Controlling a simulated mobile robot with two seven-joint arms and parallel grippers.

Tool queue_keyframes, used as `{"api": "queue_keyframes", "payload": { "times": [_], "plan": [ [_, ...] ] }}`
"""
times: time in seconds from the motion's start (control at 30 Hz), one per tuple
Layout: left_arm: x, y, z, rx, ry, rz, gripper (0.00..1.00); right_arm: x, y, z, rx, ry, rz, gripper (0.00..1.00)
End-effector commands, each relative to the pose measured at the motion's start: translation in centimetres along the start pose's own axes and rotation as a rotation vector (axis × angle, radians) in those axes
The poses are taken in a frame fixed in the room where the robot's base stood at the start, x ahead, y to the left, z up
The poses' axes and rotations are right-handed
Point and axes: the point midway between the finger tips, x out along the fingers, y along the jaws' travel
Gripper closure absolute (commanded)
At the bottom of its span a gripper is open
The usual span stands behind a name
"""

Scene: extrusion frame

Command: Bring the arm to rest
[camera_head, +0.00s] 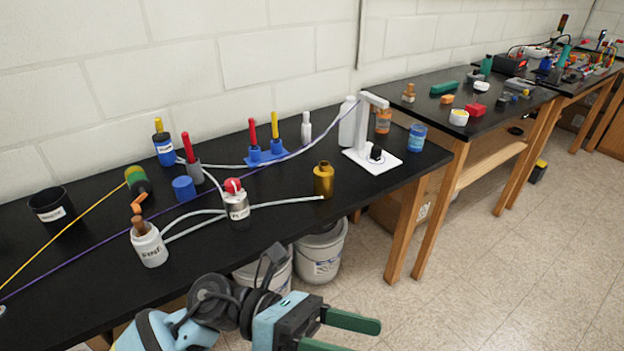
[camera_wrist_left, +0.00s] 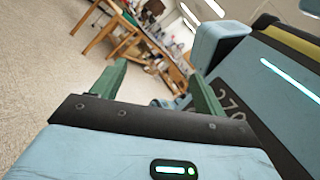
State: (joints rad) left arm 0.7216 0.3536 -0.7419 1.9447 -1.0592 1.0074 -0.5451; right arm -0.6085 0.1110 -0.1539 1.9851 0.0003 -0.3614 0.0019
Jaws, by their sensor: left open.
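My left gripper (camera_head: 362,338) is at the bottom of the head view, in front of the black bench and over the tiled floor. Its two green fingers are apart, with nothing between them. The left wrist view also shows the open, empty gripper (camera_wrist_left: 157,72), its fingers pointing toward the floor and distant benches. My left arm (camera_head: 215,305) is bent along the lower edge of the head view, partly cut off. My right gripper is in neither view.
The black bench (camera_head: 100,285) carries bottles, cups, tubing, and a white stand (camera_head: 372,160). White buckets (camera_head: 320,255) stand beneath it, close behind my left arm. Wooden-legged benches (camera_head: 480,125) continue along the wall. The floor (camera_head: 520,270) at right is clear.

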Motion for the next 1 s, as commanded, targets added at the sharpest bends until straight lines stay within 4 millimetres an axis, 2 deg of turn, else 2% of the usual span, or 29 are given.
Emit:
{"api": "queue_keyframes", "payload": {
  "times": [0.13, 0.27, 0.37, 0.47, 0.57, 0.67, 0.73, 0.9, 1.0],
  "plan": [
    [-1.7, 0.6, 1.9, -0.277, -0.36, -0.009, 0.27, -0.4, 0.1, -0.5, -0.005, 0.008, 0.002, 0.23],
    [-5.0, 2.4, 2.2, -0.533, -0.668, -0.008, 0.27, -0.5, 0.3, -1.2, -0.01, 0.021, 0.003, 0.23],
    [-8.2, 4.2, 1.1, -0.736, -0.903, -0.001, 0.27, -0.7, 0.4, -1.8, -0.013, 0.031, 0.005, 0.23],
    [-11.7, 6.0, -1.4, -0.942, -1.136, 0.009, 0.27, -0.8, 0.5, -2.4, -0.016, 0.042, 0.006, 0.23],
    [-15.3, 7.6, -5.4, -1.147, -1.369, 0.023, 0.27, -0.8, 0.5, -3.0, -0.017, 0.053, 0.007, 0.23],
    [-18.5, 8.5, -10.7, -1.351, -1.603, 0.038, 0.27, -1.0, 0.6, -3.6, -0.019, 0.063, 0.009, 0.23],
    [-20.4, 8.6, -15.1, -1.491, -1.768, 0.052, 0.27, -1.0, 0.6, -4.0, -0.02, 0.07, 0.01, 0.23],
    [-23.5, 6.7, -26.5, -1.795, -2.148, 0.083, 0.27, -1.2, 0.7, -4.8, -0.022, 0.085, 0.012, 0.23],
    [-24.1, 5.0, -31.7, -1.918, -2.316, 0.099, 0.27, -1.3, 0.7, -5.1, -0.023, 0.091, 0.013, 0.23]
  ]
}}
